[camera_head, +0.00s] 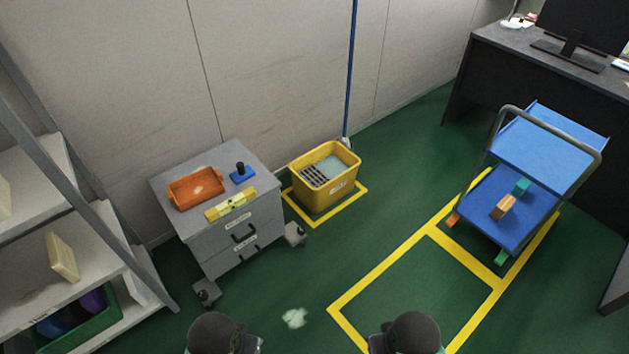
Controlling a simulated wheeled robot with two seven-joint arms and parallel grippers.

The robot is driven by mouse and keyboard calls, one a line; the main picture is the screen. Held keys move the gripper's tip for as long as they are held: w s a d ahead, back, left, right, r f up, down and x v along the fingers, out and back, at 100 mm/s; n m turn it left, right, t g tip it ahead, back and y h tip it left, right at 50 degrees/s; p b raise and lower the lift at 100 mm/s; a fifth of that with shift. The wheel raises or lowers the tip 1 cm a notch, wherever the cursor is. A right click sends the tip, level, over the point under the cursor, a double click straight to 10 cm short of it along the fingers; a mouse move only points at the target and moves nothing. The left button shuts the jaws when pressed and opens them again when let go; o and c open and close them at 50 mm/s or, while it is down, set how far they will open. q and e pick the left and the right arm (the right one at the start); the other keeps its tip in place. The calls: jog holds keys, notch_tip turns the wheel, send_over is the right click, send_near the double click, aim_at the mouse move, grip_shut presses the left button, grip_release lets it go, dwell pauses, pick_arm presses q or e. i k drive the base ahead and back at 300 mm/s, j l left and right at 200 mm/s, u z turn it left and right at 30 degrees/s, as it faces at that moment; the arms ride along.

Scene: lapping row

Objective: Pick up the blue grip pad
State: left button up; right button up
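A small blue pad with an upright black knob (242,174), which looks like the blue grip pad, lies on top of the grey drawer cabinet (173,217), near its back right side. It lies flat, and nothing covers it. Two dark rounded parts of my arms show at the bottom edge, well apart from the cabinet. Neither gripper's fingers are in view.
An orange tray (184,202) and a yellow level (230,204) share the cabinet top. A yellow bucket (325,192) stands to its right. Shelving is at left. A blue cart (495,230) and dark desk (475,60) are at right. Green floor between is mostly clear.

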aim_at(242, 174)
jog(key=u, duration=0.35)
jog(key=i+l+u, duration=0.6)
jog(key=l, duration=0.15)
jog(key=i+l+u, duration=0.1)
jog(key=l+u, duration=0.2)
jog(key=i+l, duration=0.15)
jog(key=l, duration=0.2)
jog(key=i+l, duration=0.1)
jog(key=l, duration=0.3)
jog(key=i+l, duration=0.15)
jog(key=l, duration=0.2)
jog(key=i+l+u, duration=0.1)
jog(key=l, duration=0.3)
jog(key=i+l, duration=0.1)
jog(key=l, duration=0.25)
